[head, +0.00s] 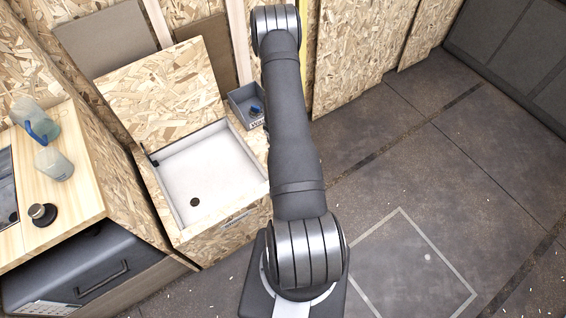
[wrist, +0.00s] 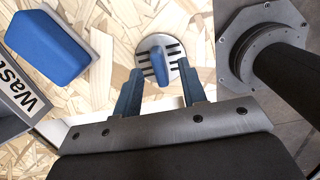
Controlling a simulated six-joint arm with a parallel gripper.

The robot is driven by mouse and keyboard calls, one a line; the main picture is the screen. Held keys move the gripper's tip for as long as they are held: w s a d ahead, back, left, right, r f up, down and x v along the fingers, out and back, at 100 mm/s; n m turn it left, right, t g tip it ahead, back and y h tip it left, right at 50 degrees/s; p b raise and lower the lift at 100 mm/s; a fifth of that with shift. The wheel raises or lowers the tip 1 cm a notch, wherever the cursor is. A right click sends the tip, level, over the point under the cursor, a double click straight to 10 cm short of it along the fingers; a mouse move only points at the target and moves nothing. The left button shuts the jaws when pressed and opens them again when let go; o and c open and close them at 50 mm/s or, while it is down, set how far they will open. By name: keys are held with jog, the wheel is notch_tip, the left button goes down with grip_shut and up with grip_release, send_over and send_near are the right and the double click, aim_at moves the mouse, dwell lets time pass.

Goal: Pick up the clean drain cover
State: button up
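The drain cover (wrist: 147,70) is a round, pale grey disc with dark slots and a blue upright grip on top. It lies on the chipboard surface in the wrist view, with no dirt visible on it. My gripper (wrist: 159,68) is open, with its two dark blue fingers apart. In the picture, the fingertips lie to the left and right of the cover's lower half. Nothing is clearly held, and I cannot tell whether the fingers touch the cover. The cover does not show in the head view, where my arm hides part of the chipboard.
A blue block (wrist: 45,45) and a bin labelled "Wast…" (wrist: 12,122) are at left. The head view shows a white shower tray (head: 225,165) with a dark drain hole (head: 195,202), and a wooden counter (head: 75,205) with bottles at left.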

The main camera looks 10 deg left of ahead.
jog(key=shift+w+d+f, duration=0.1)
jog(key=shift+f, duration=0.9)
grip_shut()
jog(key=shift+r, duration=0.15)
